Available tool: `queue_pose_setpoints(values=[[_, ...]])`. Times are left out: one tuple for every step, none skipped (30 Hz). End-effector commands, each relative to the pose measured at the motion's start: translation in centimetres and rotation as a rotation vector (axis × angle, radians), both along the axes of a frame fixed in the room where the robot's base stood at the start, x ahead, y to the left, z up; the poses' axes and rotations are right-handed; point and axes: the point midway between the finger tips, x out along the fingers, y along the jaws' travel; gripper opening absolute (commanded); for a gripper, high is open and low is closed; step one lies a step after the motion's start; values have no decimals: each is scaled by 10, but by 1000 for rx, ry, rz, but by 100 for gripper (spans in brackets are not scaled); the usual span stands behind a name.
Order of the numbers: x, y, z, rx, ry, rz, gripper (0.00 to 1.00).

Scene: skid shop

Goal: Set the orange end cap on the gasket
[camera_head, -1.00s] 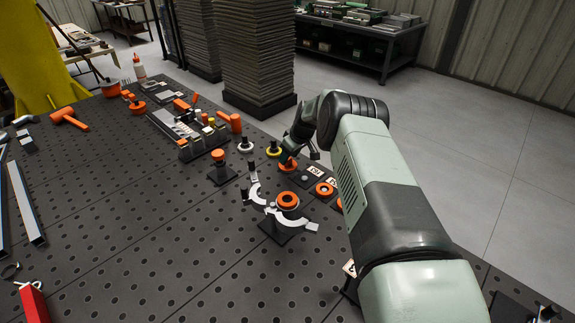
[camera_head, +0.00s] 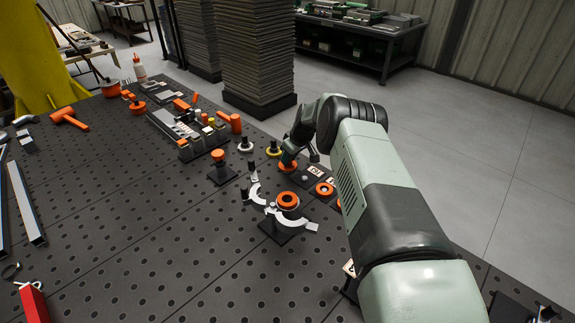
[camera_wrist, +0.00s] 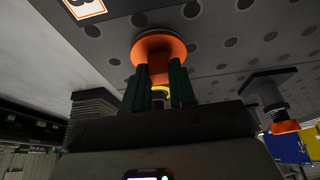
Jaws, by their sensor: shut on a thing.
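My gripper (camera_head: 290,157) is shut on an orange end cap (camera_wrist: 158,48), a round flanged piece between the green fingers in the wrist view. In the head view, the held cap (camera_head: 287,167) shows at my fingertips, near the row of dark plates; the gap beneath it is hard to judge. An orange ring with a dark centre (camera_head: 288,200) sits on a stand with curved silver arms, just in front of my gripper. I cannot tell whether this ring is the gasket.
Dark plates with cards (camera_head: 312,170) and another orange ring (camera_head: 325,189) lie to the right of my gripper. An orange-topped post (camera_head: 218,166) and a tool rack (camera_head: 180,128) stand to the left.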

Motion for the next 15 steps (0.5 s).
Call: queue_pose_setpoints(values=[[0,0,0,0,0,0,0],[0,0,0,0,0,0,0],[0,0,0,0,0,0,0],[0,0,1,0,-1,0,0],[0,0,1,0,-1,0,0],[0,0,1,0,-1,0,0],[1,0,2,0,-1,0,0],[1,0,4,0,-1,0,0],[1,0,6,1,-2,0,0],[1,0,8,0,-2,1,0],[1,0,11,0,-2,1,0],[1,0,13,0,-2,1,0],[1,0,15,0,-2,1,0],[1,0,17,0,-2,1,0],[1,0,20,0,-2,1,0]])
